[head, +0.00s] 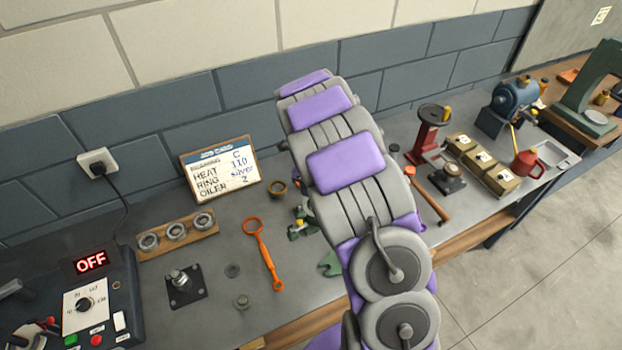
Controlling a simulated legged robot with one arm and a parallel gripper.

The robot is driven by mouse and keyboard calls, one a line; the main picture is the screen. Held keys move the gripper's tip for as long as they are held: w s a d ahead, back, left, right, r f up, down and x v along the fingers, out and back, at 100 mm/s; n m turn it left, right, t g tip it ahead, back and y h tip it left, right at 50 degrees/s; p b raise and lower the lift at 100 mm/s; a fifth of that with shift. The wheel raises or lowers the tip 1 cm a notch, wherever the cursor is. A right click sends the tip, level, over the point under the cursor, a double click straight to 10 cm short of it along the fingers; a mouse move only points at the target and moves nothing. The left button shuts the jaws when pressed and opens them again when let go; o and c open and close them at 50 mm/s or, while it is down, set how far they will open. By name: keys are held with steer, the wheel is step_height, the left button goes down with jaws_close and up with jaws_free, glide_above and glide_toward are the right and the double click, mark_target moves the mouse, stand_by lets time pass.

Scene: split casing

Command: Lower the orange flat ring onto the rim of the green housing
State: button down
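My arm, grey and purple, crosses the middle of the head view and covers a large part of the bench. My gripper does not show. A long orange tool with a ring-shaped end (262,253) lies flat on the bench left of my arm; I cannot tell whether it is the task's orange flat ring. A green piece (329,265) shows at my arm's left edge, the rest of it hidden; I cannot tell whether it is the green housing.
A job card (220,172) leans at the back wall. A wooden block with several metal rings (177,236) and a black plate with a stud (185,284) stand left. A control box (85,305) reads OFF. Right are a hammer (432,197), tan boxes (480,160) and a red can (526,164).

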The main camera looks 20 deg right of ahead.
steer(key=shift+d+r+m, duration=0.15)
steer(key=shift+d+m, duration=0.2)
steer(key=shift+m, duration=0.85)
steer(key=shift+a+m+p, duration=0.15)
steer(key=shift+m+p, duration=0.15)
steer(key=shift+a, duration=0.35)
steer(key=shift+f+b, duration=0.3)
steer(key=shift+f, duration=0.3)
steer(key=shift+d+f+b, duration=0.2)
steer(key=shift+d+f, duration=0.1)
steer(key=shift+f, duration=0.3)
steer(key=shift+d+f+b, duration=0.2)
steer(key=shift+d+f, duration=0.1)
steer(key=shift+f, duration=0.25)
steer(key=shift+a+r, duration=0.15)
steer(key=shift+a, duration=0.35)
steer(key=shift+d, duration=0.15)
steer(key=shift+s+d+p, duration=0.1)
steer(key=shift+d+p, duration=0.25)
